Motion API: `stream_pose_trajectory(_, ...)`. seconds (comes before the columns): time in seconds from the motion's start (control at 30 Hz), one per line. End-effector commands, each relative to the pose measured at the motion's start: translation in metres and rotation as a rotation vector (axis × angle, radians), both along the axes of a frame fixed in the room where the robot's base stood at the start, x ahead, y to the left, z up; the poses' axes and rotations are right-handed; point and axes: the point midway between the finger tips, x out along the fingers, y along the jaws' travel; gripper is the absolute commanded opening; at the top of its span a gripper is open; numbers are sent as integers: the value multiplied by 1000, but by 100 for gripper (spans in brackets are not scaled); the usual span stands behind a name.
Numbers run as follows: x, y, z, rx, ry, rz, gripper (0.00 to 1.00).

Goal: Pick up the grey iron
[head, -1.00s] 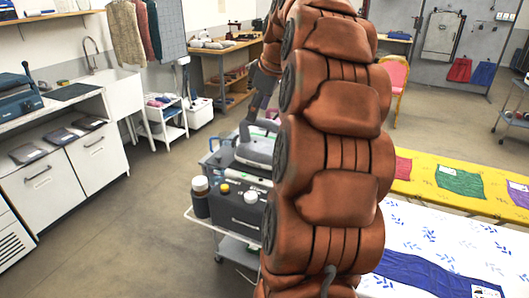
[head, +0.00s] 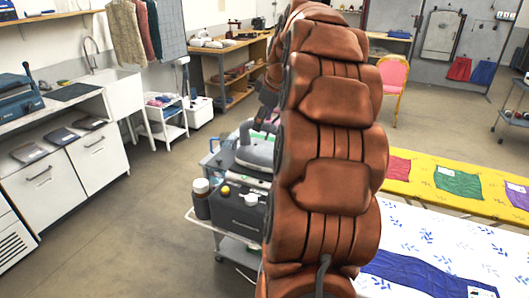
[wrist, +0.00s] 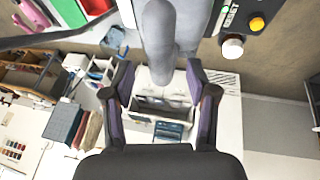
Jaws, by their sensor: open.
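The grey iron (head: 256,152) sits on the trolley beside a dark grey box, partly hidden by my arm in the head view. In the wrist view a rounded grey part of the iron (wrist: 158,35) reaches down from the top edge, between and just beyond my fingertips. My gripper (wrist: 160,68) is open, with one finger on each side of that grey part in the picture. I cannot tell whether the fingers touch it. In the head view my gripper is mostly hidden behind my arm, close to the iron.
The trolley (head: 205,221) has a white rim. A yellow table (head: 420,175) and a white patterned table (head: 430,238) lie to the right. Open floor lies left.

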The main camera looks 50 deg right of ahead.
Motion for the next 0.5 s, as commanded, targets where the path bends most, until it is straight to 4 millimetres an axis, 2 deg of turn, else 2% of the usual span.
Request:
stream_pose_trajectory(0.23, 10, -2, -24, 5, 3, 0, 58)
stream_pose_trajectory(0.5, 12, -2, -29, 2, 2, 0, 58)
